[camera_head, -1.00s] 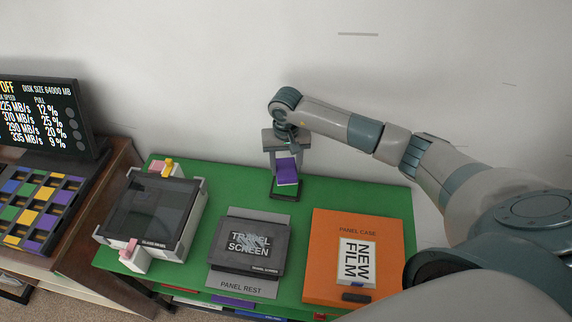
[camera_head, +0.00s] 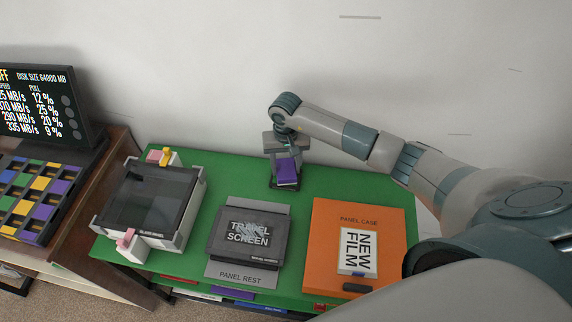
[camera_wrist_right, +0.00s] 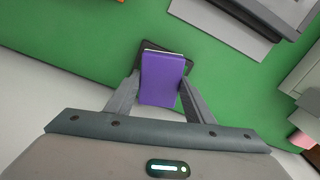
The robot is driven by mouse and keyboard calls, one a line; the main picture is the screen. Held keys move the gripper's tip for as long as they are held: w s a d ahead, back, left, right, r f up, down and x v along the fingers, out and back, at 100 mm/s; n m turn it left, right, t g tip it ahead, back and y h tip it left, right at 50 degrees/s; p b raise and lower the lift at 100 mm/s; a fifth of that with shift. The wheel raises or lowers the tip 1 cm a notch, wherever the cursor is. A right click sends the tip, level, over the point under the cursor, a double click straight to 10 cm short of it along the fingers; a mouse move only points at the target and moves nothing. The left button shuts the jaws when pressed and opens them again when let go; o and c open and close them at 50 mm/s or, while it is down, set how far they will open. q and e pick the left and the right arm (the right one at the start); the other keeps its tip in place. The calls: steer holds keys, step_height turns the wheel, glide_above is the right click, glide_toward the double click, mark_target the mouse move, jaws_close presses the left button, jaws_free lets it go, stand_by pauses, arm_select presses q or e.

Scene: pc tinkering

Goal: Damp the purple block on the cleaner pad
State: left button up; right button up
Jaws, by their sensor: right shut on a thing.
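My right gripper (camera_head: 286,160) is at the back of the green mat and shut on the purple block (camera_head: 288,172). In the right wrist view the purple block (camera_wrist_right: 163,80) sits between the two fingers of the gripper (camera_wrist_right: 160,92). Under the block is a dark pad (camera_head: 272,184), which I take as the cleaner pad; its edge also shows in the right wrist view (camera_wrist_right: 187,66). The block is low over the pad and covers most of it. I cannot tell whether they touch. My left gripper is not in view.
A glass panel unit (camera_head: 150,205) stands at the left of the green mat (camera_head: 340,180). A dark travel screen (camera_head: 248,236) lies on the grey panel rest (camera_head: 240,276) in front. An orange panel case (camera_head: 335,215) lies at right. The wall is close behind.

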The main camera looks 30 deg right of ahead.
steer(key=shift+f+b, duration=0.45)
steer(key=shift+b, duration=0.35)
stand_by(1.5)
stand_by(0.5)
steer(key=shift+r+p, duration=0.35)
steer(key=shift+r, duration=0.4)
steer(key=shift+r+p, duration=1)
steer(key=shift+r, duration=1.75)
